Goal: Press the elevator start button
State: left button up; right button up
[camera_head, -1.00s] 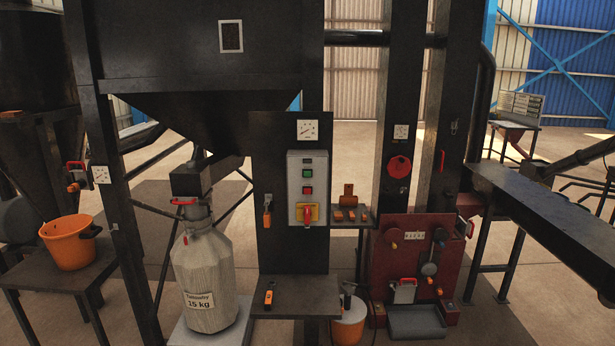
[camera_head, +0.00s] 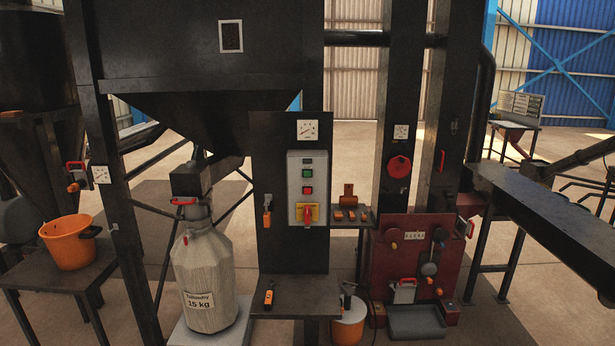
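A grey control box (camera_head: 307,188) is mounted on a black upright panel (camera_head: 264,150) in the middle of the view. It carries a green button (camera_head: 307,173) above a red button (camera_head: 307,189). Below them is a red rotary switch on a yellow plate (camera_head: 307,213). Which button is the elevator start button cannot be read from any label. Neither of my grippers shows in the view, and nothing covers the box.
A small shelf with orange parts (camera_head: 349,214) juts out right of the box. Below the panel is a dark table (camera_head: 296,297) with an orange-handled tool. A filled sack (camera_head: 204,270) stands left, a red machine (camera_head: 385,257) right. A dark beam (camera_head: 550,220) crosses the right side.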

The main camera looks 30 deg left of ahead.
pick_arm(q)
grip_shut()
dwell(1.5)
